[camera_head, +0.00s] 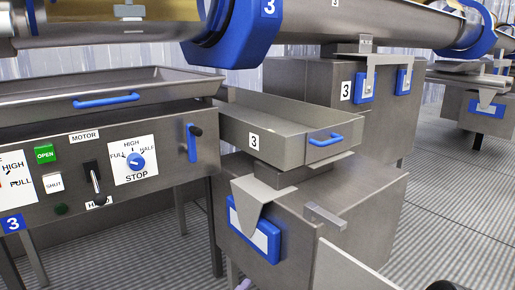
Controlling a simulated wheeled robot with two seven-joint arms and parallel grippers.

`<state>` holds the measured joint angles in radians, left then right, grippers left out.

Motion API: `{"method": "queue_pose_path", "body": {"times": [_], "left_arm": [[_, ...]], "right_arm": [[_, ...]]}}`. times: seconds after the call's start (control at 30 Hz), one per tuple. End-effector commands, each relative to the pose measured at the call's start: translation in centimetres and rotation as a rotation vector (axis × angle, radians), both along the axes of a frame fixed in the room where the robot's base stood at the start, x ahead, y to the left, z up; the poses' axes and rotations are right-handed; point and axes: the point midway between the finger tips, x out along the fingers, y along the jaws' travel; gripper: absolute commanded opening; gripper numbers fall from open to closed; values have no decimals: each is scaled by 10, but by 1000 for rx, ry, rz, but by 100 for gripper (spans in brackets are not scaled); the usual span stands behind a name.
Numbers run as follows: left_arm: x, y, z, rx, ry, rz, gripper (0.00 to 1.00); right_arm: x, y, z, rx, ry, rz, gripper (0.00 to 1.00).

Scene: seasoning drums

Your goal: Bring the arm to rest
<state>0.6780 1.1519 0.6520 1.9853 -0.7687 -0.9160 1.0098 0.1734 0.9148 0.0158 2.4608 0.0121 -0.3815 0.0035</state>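Neither of my grippers can be made out in the head view. A small dark shape (445,285) at the bottom edge and a small pale purple piece (241,284) are cut off by the frame, and I cannot tell what they are. The control panel (100,165) on the left has a green OPEN button (46,154), a white SHUT button (52,183), a black lever (95,180) and a blue dial (136,161).
A steel tray (285,132) marked 3 with a blue handle sits on a steel cabinet (330,215). A metal bar (325,216) juts from the cabinet. A drum (350,22) runs overhead. A grey panel (345,268) stands at the bottom. Ribbed floor (450,220) is open at right.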

Motion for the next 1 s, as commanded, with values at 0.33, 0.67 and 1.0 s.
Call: {"method": "queue_pose_path", "body": {"times": [0.33, 0.67, 1.0], "left_arm": [[-193, -16, -178, 768, 401, -412, 52], [-335, 57, -205, 1131, 632, -738, 52], [-339, 50, -90, 1115, 628, -755, 52]], "right_arm": [[-2, 0, 12, -2, 2, 1, 36], [-4, 1, 29, -3, 4, 2, 36], [-13, 6, 145, 6, 20, 21, 36]]}}
